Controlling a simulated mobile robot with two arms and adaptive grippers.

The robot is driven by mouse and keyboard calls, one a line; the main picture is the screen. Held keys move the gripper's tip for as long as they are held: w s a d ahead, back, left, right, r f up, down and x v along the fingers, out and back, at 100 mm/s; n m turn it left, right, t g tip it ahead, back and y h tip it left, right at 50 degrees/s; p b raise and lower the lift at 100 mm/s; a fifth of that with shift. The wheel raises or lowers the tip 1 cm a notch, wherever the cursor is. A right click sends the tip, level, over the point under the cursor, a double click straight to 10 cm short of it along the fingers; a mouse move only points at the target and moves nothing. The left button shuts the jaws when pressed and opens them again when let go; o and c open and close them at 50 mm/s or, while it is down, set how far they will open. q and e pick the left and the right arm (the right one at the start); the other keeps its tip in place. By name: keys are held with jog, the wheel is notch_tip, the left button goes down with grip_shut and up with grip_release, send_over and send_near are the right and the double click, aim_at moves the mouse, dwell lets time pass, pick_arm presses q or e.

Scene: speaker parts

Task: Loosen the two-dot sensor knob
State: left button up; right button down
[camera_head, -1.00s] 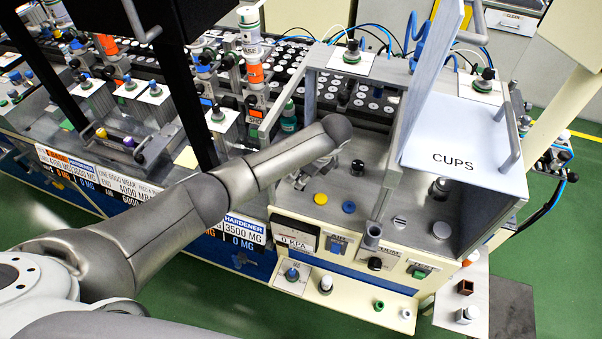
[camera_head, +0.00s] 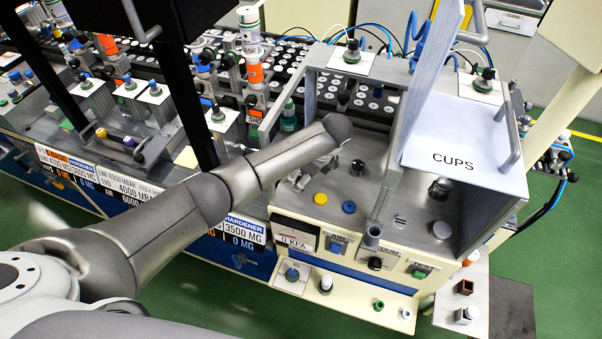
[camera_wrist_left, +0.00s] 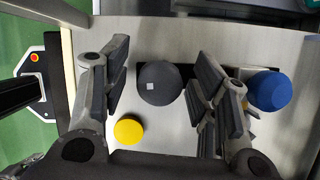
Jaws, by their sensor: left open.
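My left gripper (camera_head: 298,181) reaches over the grey bench top from the left, partly hidden behind my own arm in the head view. In the left wrist view its two fingers (camera_wrist_left: 160,88) stand apart and open. A dark grey round knob (camera_wrist_left: 160,83) with a small pale square mark lies between them in that picture, with gaps to the fingers. It also shows in the head view as a dark knob (camera_head: 357,168). I cannot make out two dots on it, so I cannot tell whether it is the two-dot sensor knob. My right gripper is not in view.
A yellow button (camera_head: 320,199) and a blue button (camera_head: 349,207) sit near the knob. An upright grey panel and the CUPS box (camera_head: 455,158) stand to the right. A gauge reading 0 KPA (camera_head: 295,238) is on the front face below.

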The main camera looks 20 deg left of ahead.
pick_arm(q)
jog(key=v, duration=1.2)
jog(key=shift+a, duration=0.1)
